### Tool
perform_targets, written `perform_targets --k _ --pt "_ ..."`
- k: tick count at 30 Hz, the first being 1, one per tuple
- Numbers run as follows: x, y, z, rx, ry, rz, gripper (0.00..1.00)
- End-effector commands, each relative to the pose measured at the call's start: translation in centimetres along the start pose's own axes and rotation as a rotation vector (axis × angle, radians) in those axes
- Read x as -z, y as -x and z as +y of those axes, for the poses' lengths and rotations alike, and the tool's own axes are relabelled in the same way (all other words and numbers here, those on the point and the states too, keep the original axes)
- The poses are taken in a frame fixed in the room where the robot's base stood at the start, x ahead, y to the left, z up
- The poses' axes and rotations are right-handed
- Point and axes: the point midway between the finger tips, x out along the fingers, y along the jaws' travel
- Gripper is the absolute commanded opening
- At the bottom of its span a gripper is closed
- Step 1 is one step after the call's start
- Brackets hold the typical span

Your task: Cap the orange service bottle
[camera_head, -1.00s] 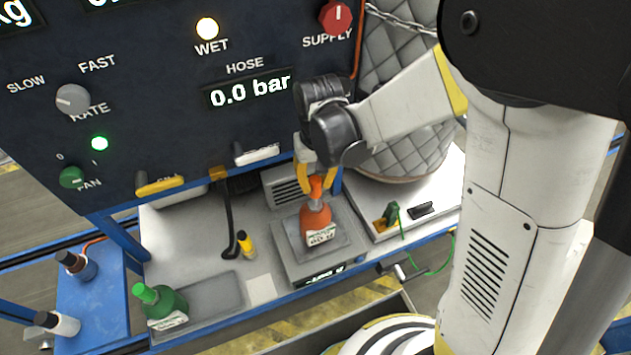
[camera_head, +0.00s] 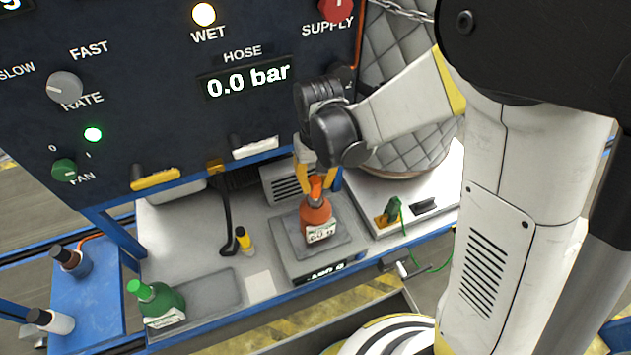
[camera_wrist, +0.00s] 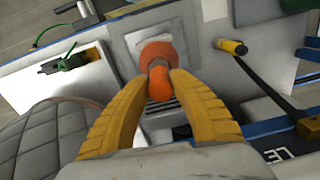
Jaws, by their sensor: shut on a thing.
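The orange service bottle (camera_head: 317,219), with a white label, stands upright on the scale (camera_head: 296,248) in the middle of the bench. My gripper (camera_head: 317,180) points down over the bottle, its yellow fingers on either side of an orange cap (camera_head: 316,190). In the wrist view the fingertips close on the cap (camera_wrist: 159,85), with the round bottle top (camera_wrist: 158,52) just beyond it. The cap is at the bottle's top; whether it is seated or only held there, I cannot tell.
A green bottle (camera_head: 160,304) stands at the front left of the bench. A yellow-and-black tube (camera_head: 243,239) and a black hose (camera_head: 228,215) lie left of the scale. A connector with a green cable (camera_head: 392,209) is to the right. The control panel (camera_head: 150,95) overhangs the back.

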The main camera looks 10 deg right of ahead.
Motion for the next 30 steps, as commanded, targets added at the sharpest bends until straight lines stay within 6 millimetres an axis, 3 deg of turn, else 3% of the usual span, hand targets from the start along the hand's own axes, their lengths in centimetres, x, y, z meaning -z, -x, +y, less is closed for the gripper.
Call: perform_targets --k 26,27,29,30 --pt "0.0 -2.3 0.1 0.000 0.000 0.000 0.01" --pt "0.0 -2.3 0.1 0.000 0.000 0.000 0.28" --pt "0.0 -2.2 0.1 0.000 0.000 0.000 0.47" --pt "0.0 -2.2 0.1 0.000 0.000 0.000 0.49"
